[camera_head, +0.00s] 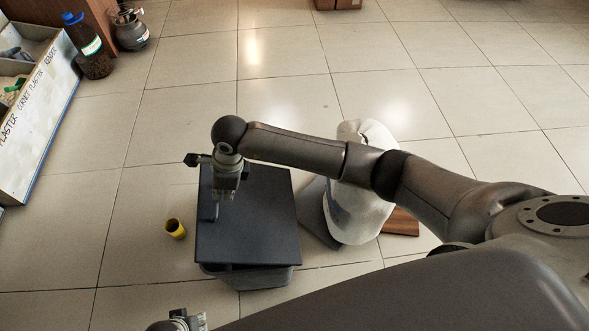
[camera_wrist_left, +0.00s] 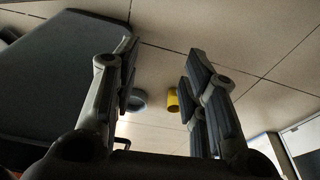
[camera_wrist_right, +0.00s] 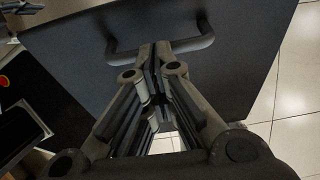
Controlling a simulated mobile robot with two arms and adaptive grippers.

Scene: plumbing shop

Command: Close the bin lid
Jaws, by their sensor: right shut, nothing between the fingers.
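The bin (camera_head: 283,277) is a dark grey box on the tiled floor. Its flat black lid (camera_head: 262,215) lies over its top; whether it is fully seated is unclear. My right gripper (camera_head: 215,213) is shut and empty over the lid's left part, pointing down. In the right wrist view its shut fingertips (camera_wrist_right: 155,48) overlap a dark bar handle (camera_wrist_right: 190,44) on the lid (camera_wrist_right: 235,75); contact is unclear. My left gripper (camera_head: 190,322) is at the bottom edge, partly cut off. In the left wrist view its fingers (camera_wrist_left: 158,65) are open and empty, beside the lid (camera_wrist_left: 65,60).
A yellow cup (camera_head: 175,228) stands on the floor left of the bin. A white sack (camera_head: 358,215) and a brown board (camera_head: 402,222) are to the right. A labelled crate (camera_head: 40,115) and a blue-capped bottle (camera_head: 90,55) are at upper left. The floor behind the bin is clear.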

